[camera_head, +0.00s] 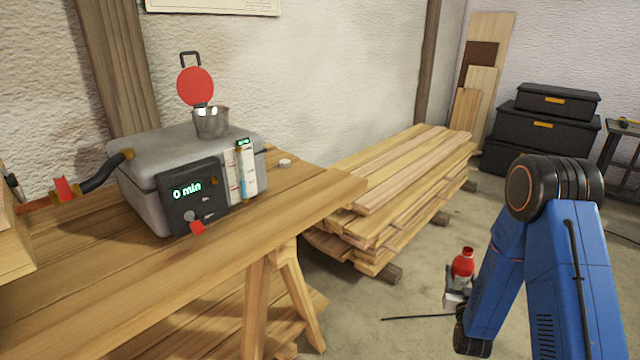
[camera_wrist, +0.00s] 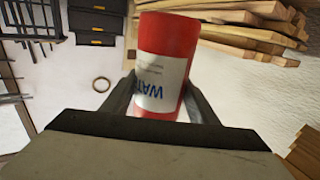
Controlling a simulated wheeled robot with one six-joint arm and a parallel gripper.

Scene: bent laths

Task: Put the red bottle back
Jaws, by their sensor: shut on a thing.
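The red bottle (camera_head: 462,266) is held upright beside my blue arm at the lower right of the head view.
A wooden workbench (camera_head: 130,310) carries a grey steam box unit (camera_head: 160,195) with a "0 min" display, a metal cup (camera_head: 211,122) and a small white cap (camera_head: 285,163). A lath stack (camera_head: 400,190) lies behind. Black toolboxes (camera_head: 540,130) stand at the back right.

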